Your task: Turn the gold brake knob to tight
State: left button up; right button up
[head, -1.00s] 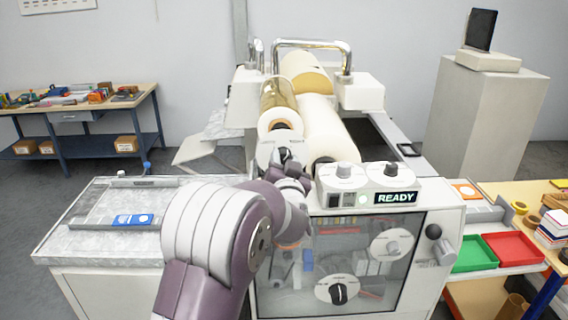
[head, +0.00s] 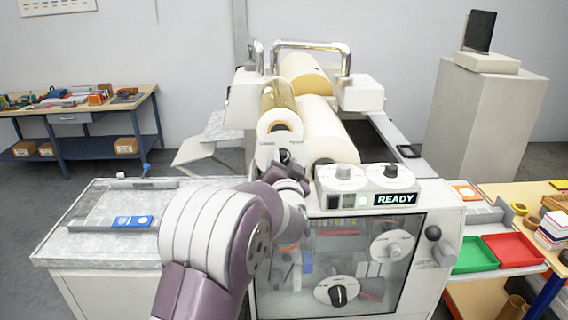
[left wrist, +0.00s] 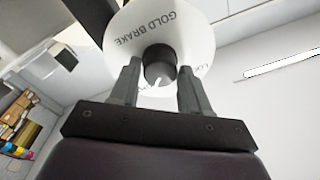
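The gold brake knob (left wrist: 160,64) is a dark round knob with a white pointer mark, set on a white disc (left wrist: 185,25) lettered "GOLD BRAKE". The lettering is upside down in the left wrist view. My left gripper (left wrist: 159,82) has its two fingers on either side of the knob, with a gap visible at the right finger. It looks open around the knob, not closed on it. In the head view my left gripper (head: 287,163) is at the disc below the gold roll (head: 278,97), and my arm partly hides the knob. My right gripper is not in view.
A control box with a READY display (head: 396,198) and more knobs stands just right of my gripper. A clear front panel (head: 340,265) with two dials is below it. Metal roll bars (head: 312,44) rise behind. A grey side table (head: 100,225) lies left.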

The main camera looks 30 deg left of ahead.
pick_arm(q)
jog(key=shift+o, duration=0.9)
jog(key=shift+a+f, duration=0.1)
jog(key=shift+s+d+f, duration=0.1)
jog(key=shift+s+d, duration=0.1)
jog(key=shift+d, duration=0.05)
jog(key=r+b+v, duration=0.1)
jog(key=b+v, duration=0.4)
jog(key=v, duration=0.7)
jog(key=shift+f, duration=0.4)
